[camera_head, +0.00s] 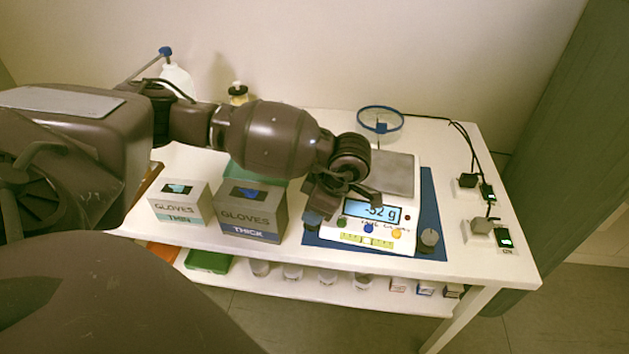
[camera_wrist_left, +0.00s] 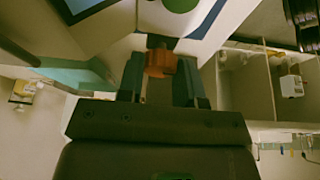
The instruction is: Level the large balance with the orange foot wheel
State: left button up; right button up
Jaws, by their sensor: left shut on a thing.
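The large balance (camera_head: 397,173) has a grey pan and a lit display (camera_head: 371,212) that seems to read -52 g. Below it are coloured buttons and a yellow-green strip (camera_head: 366,240), too small to read. A dark grey knob (camera_head: 429,239) is at its front right corner. My left gripper (camera_head: 316,207) is at the balance's front left corner, hiding that corner in the head view. In the left wrist view, my left gripper (camera_wrist_left: 160,78) is shut on the orange foot wheel (camera_wrist_left: 160,62), which sits between the fingertips. My right gripper is out of view.
The balance stands on a blue mat (camera_head: 430,205). A thick gloves box (camera_head: 252,213) stands close left of the gripper, with a thin gloves box (camera_head: 180,203) beyond. A blue ring (camera_head: 380,119) stands behind. Cabled small devices (camera_head: 480,227) are at the right.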

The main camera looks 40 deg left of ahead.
pick_arm(q)
jog(key=o, duration=0.9)
jog(key=shift+o, duration=0.2)
jog(key=shift+d+r, duration=0.1)
jog(key=p+v, duration=0.1)
jog(key=v, duration=0.9)
jog(key=shift+r+p, duration=0.3)
jog(key=shift+p, duration=0.1)
